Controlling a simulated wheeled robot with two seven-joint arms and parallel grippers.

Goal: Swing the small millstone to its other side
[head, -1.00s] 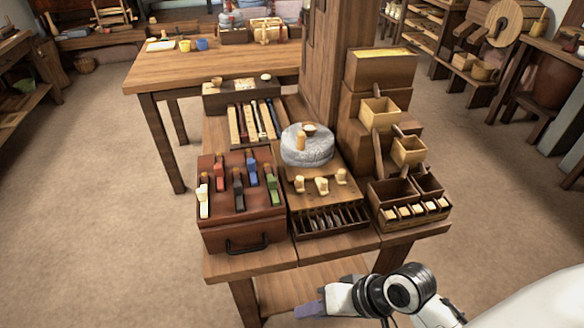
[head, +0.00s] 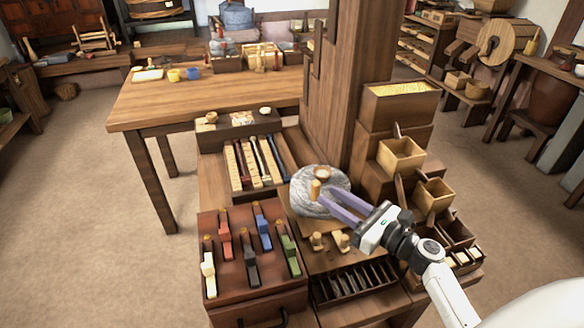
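The small millstone (head: 304,203) is a round grey stone lying flat on a wooden stand, in the middle of the head view. A short upright wooden peg handle (head: 315,189) stands on its top, left of the middle. A small light-brown cup-like eye (head: 322,172) shows near the back of the top. My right gripper (head: 326,202), with two purple fingers, reaches in from the right over the stone. Its fingers are apart, with their tips close to the peg on its right; whether they touch it I cannot tell. My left gripper is not in view.
A brown case (head: 253,292) with coloured levers stands front left. A rack (head: 262,160) of long strips lies behind it. A thick wooden post (head: 338,100) rises behind the stone. Wooden scoops and boxes (head: 402,157) crowd the right. Small wooden knobs (head: 317,240) stand in front.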

